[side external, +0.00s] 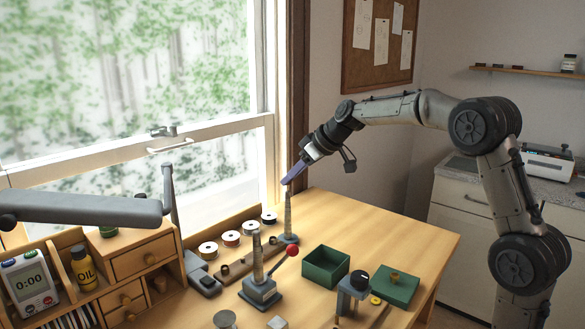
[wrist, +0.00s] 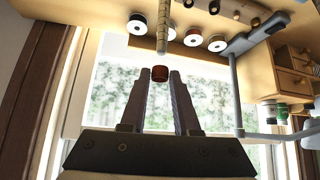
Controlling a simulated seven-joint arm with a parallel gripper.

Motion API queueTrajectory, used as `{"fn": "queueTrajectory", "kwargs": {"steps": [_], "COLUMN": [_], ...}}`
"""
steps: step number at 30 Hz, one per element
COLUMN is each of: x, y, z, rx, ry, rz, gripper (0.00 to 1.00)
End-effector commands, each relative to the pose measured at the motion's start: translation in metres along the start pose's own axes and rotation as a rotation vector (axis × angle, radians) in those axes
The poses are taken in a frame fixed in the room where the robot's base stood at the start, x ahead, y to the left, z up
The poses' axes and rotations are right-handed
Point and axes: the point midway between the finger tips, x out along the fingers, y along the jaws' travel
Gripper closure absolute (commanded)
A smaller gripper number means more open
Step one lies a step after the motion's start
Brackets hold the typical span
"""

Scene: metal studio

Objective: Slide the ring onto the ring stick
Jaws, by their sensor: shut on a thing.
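My gripper (side external: 286,182) is in the air above the back of the bench, with its fingers angled down toward the tip of the tapered ring stick (side external: 288,220). The stick stands upright on a round base. In the wrist view my gripper (wrist: 160,78) is shut on a small reddish-brown ring (wrist: 159,73), held between the fingertips. The stick (wrist: 163,28) shows just beyond the ring, its tip close to it and nearly in line. I cannot tell the exact gap. The ring is too small to make out in the side view.
Several spools (side external: 231,239) line the back edge beside the stick. A second post (side external: 257,256) on a square base with a red-knobbed lever (side external: 293,251) stands in front. The bench's right end is clear.

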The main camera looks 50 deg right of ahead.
Motion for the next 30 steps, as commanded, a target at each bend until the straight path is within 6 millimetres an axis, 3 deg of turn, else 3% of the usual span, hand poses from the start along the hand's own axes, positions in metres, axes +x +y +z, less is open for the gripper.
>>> {"fn": "queueTrajectory", "kwargs": {"steps": [30], "x": [0.0084], "y": [-0.0001], "z": [0.0078], "rx": [0.000], "ry": [0.000], "rz": [0.001], "gripper": [1.00]}}
